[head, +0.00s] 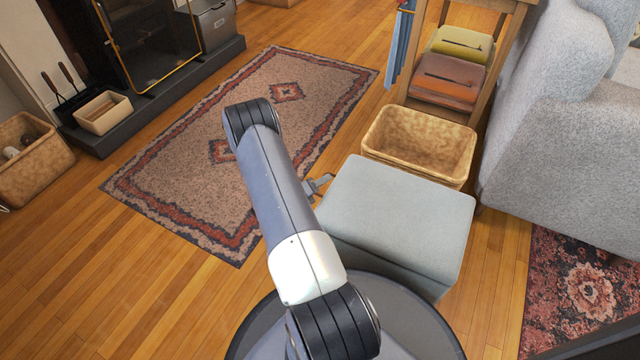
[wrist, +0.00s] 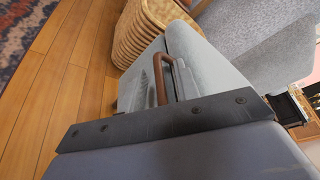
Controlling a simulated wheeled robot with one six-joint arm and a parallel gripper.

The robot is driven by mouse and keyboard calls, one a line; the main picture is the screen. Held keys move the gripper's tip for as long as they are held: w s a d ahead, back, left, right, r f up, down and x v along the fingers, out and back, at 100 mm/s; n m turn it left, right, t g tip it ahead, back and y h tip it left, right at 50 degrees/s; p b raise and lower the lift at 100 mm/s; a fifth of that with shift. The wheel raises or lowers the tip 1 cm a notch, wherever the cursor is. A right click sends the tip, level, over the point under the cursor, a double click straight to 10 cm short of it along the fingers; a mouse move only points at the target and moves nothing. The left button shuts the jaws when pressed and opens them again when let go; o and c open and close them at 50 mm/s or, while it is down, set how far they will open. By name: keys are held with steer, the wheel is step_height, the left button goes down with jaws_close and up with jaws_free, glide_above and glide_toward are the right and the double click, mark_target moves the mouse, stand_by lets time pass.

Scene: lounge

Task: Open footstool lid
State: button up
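The footstool (head: 395,215) is a pale grey-blue padded box in front of me in the head view. Its lid lies flat and looks closed. In the wrist view the footstool (wrist: 203,58) is seen close up from the side. A reddish-brown loop handle (wrist: 160,80) shows between the grey fingers of my gripper (wrist: 168,84). In the head view my gripper (head: 319,186) is at the left edge of the footstool, partly hidden by my arm. I cannot tell whether the fingers touch the handle or are closed on it.
A wicker basket (head: 420,143) stands right behind the footstool. A patterned rug (head: 330,90) and bare wood floor lie open to the left.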

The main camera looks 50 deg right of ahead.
steer(key=shift+c, duration=0.4)
jaws_close()
